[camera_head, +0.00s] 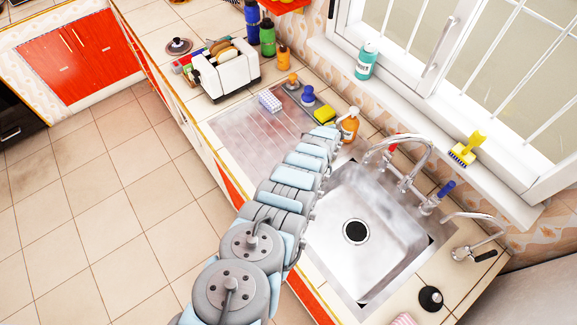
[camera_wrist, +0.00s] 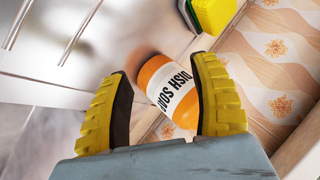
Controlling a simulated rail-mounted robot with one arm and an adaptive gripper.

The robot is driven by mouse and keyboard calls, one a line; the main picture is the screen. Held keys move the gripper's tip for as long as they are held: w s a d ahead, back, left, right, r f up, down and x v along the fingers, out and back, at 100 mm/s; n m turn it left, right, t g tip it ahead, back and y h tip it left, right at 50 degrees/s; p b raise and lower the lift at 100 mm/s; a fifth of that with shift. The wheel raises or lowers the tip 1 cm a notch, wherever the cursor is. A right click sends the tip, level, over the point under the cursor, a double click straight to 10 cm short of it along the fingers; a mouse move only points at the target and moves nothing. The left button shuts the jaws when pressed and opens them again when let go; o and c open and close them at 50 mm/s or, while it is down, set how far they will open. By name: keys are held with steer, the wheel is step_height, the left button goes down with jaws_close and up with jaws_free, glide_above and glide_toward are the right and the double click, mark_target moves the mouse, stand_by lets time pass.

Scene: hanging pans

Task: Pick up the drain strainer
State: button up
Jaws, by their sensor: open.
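My gripper (camera_wrist: 163,68) is open, with its yellow ridged fingers apart and nothing held. An orange dish soap bottle (camera_wrist: 170,92) shows between and beyond the fingers; I cannot tell if they touch it. In the head view my arm reaches across the counter to near this bottle (camera_head: 349,128), and the fingers are not clear there. No strainer is certain. A small black disc with a pale knob (camera_head: 431,298) on the counter at the lower right may be the drain strainer. It is far from my gripper and outside the wrist view. The sink's dark drain (camera_head: 356,231) is in the basin.
The sink (camera_head: 390,232) and tall tap (camera_head: 408,140) lie right of my arm. A yellow sponge (camera_head: 324,114) and a blue-topped item (camera_head: 308,95) stand behind the drainboard (camera_head: 240,135). A toaster (camera_head: 226,75) is at the back left. A teal bottle (camera_head: 367,60) stands on the sill.

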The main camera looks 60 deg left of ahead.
steer(key=shift+s+a+r+m+g+h, duration=0.3)
steer(key=shift+s+r+m+g+h, duration=0.1)
steer(key=shift+r+m, duration=0.2)
steer(key=s+d+r+m+g+h+b, duration=0.1)
steer(key=s+r+m+g+h+b, duration=0.2)
steer(key=s+r, duration=0.45)
steer(key=s+d+r+m+g+h+b, duration=0.1)
steer(key=s+r+m+g+h, duration=0.3)
steer(key=s, duration=0.7)
steer(key=shift+d+f+m+t+y+p, duration=0.1)
steer(key=shift+f+m+t+y+p, duration=0.2)
steer(key=shift+f, duration=1.5)
steer(key=shift+f+m+t+y+p, duration=0.15)
steer(key=shift+f+y, duration=0.2)
steer(key=shift+f, duration=1.5)
steer(key=shift+d+f+m+t+y+p, duration=0.15)
steer(key=shift+f+t+y+p, duration=0.15)
steer(key=shift+f, duration=1.5)
steer(key=shift+a, duration=0.1)
steer(key=shift+f, duration=0.15)
steer(key=shift+w+f, duration=0.25)
steer(key=shift+f, duration=0.9)
steer(key=shift+d+f+b, duration=0.2)
steer(key=shift+f+b, duration=0.1)
steer(key=shift+f, duration=1)
